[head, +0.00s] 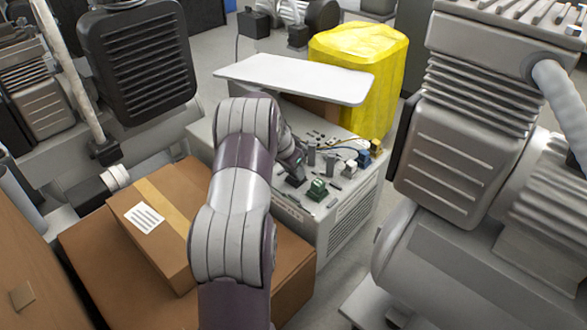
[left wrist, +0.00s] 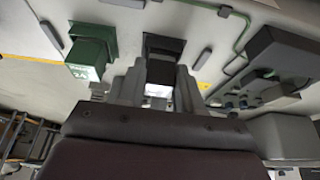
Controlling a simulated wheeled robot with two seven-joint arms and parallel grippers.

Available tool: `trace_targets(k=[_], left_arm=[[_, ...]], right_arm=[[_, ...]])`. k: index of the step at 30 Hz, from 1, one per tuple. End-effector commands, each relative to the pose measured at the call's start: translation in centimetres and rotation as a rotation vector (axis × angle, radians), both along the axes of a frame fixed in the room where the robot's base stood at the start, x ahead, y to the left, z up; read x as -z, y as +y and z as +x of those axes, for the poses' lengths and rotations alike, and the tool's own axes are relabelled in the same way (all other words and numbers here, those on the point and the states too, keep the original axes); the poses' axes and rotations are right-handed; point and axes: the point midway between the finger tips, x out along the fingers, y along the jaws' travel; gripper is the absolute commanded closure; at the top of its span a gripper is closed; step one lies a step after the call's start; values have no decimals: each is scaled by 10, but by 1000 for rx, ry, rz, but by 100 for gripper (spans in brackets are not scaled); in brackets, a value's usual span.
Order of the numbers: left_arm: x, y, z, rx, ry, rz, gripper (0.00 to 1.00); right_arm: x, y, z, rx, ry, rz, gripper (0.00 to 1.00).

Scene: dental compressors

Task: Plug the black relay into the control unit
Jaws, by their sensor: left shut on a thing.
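The control unit (head: 345,218) is a light grey box with relays and sockets on its top panel. My left gripper (head: 298,162) is over the panel, with its arm reaching across the head view. In the left wrist view the gripper (left wrist: 160,85) is shut on the black relay (left wrist: 161,71), a dark block with a white face. A dark socket (left wrist: 163,43) lies just beyond the relay; I cannot tell whether they touch. A green relay (head: 317,190) sits close by on the panel and also shows in the left wrist view (left wrist: 85,58). My right gripper is not in view.
Blue (head: 363,158) and yellow (head: 376,146) relays stand at the panel's right. A raised grey lid (head: 295,78) and a yellow-covered item (head: 375,50) are behind. Cardboard boxes (head: 165,215) lie left; a large compressor (head: 455,150) stands right.

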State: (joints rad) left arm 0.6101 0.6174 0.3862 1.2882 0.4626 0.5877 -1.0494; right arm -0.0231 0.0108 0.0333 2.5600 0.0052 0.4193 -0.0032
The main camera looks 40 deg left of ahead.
Motion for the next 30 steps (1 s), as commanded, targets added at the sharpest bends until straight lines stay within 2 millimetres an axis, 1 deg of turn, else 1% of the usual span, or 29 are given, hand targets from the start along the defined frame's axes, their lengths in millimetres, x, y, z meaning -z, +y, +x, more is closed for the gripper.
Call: trace_targets(k=[10,14,15,17,18,24,25,26,27,30], left_arm=[[8,0,0,0,1,0,94],[8,0,0,0,2,-1,94],[8,0,0,0,2,-1,61],[9,-1,-1,0,2,-2,42],[9,-1,-1,0,3,-3,35],[8,0,0,0,2,-1,35],[8,0,0,0,2,-1,31],[8,0,0,0,1,-1,22],[8,0,0,0,1,-1,18],[7,0,0,0,1,-1,18]], right_arm=[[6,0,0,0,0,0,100],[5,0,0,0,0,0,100],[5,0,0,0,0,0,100],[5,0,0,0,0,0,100],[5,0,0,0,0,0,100],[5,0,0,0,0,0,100],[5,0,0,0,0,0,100],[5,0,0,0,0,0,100],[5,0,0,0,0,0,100],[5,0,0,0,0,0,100]])
